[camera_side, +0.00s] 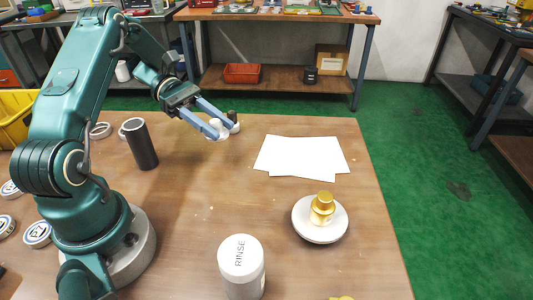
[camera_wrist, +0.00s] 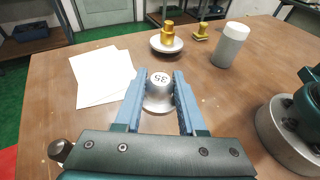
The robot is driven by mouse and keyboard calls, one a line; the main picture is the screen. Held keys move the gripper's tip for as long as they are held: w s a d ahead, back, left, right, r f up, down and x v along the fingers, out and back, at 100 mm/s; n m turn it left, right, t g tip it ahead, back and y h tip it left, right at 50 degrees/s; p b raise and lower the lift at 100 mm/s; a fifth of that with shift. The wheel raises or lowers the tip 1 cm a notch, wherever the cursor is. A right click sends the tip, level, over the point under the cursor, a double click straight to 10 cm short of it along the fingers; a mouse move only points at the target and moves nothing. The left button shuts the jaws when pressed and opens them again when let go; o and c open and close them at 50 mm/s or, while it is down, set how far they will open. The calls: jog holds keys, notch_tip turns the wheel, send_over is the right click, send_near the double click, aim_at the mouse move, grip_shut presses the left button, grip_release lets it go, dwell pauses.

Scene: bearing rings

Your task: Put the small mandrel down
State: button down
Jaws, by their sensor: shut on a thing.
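The small mandrel (camera_wrist: 159,90) is a pale metal piece with a round top marked 35 and a wider flange at its foot. It stands upright between the two blue fingers of my gripper (camera_wrist: 160,82), which are shut on it. In the side view my gripper (camera_side: 226,128) reaches out low over the far part of the table, and the fingers partly hide the mandrel (camera_side: 215,123). Its flange looks at or very near the table top; I cannot tell whether it touches.
White paper sheets (camera_side: 300,156) lie nearby. A dark-knobbed piece (camera_side: 233,117) stands close behind the fingers. A dark cylinder (camera_side: 141,145) stands left. A gold stepped piece (camera_side: 322,206) sits on a white dish (camera_side: 306,229). The middle is bare.

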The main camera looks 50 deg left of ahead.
jog(key=w+d+f, duration=0.1)
jog(key=d+f, duration=0.1)
jog(key=w+d, duration=0.1)
jog(key=d, duration=0.1)
jog(key=shift+w+f, duration=0.35)
jog(key=shift+f, duration=2.1)
jog(key=shift+c, duration=2.4)
grip_release()
jog(key=shift+f, duration=0.15)
